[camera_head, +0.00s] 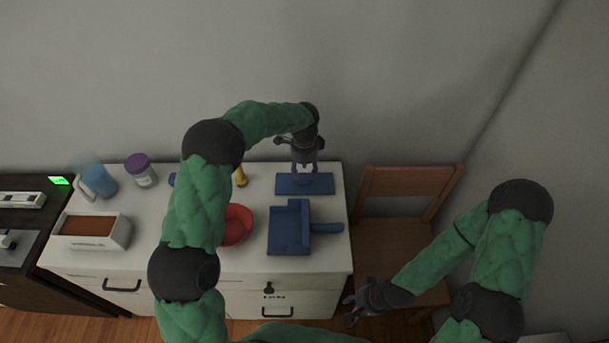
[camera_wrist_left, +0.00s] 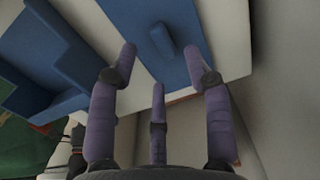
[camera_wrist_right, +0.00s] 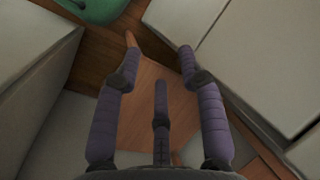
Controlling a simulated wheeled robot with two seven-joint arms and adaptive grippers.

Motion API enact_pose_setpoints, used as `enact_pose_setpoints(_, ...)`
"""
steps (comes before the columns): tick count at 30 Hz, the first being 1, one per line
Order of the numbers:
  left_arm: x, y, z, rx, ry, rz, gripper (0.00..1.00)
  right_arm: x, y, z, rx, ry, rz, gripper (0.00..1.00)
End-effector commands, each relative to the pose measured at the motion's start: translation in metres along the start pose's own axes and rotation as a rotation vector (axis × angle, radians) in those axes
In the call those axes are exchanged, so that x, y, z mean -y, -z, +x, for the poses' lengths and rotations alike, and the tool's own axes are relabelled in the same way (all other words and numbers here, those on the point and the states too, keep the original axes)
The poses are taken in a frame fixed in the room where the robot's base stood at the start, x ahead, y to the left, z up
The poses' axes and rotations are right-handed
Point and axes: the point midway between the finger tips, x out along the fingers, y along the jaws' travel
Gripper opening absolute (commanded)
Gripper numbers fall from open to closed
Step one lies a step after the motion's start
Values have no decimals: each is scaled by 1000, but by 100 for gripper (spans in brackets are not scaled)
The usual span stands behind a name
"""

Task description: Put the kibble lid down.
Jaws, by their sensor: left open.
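The kibble lid (camera_head: 321,187) appears to be the flat blue plate with a raised grip, lying on the back right of the white cabinet top. It also fills the upper middle of the left wrist view (camera_wrist_left: 161,42), grip facing up. My left gripper (camera_head: 305,170) is above the lid, fingers pointing down. In the left wrist view its fingers (camera_wrist_left: 161,60) are spread on both sides of the grip, with nothing held. My right gripper (camera_head: 354,305) is low in front of the chair, fingers apart and empty in the right wrist view (camera_wrist_right: 159,65).
A blue dustpan-like piece (camera_head: 288,232) lies in front of the lid. A red bowl (camera_head: 237,226) is partly behind my left arm. A white bin with brown contents (camera_head: 118,232), a purple-lidded jar (camera_head: 142,172) and a blue cup (camera_head: 100,182) stand left. A wooden chair (camera_head: 400,184) stands right.

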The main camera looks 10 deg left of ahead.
Motion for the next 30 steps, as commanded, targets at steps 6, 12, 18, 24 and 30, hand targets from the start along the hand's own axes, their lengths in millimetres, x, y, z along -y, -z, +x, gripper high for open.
enact_pose_setpoints(6, 1, 0, -47, -1, 3, 1, 50, 4, 0, -12, 0, 0, 0, 40)
enact_pose_setpoints(12, 0, 0, -70, 0, 1, 0, 50, 6, -1, -17, 0, 0, 0, 40)
enact_pose_setpoints(18, 0, 0, -77, 0, -1, 0, 50, 6, -1, -18, 0, 0, 0, 40)
enact_pose_setpoints(24, 0, 0, -76, 0, 0, 0, 50, 6, -1, -18, 0, 0, 0, 40)
enact_pose_setpoints(30, 0, 0, -76, 0, 0, 0, 50, 6, -1, -18, 0, 0, 0, 40)
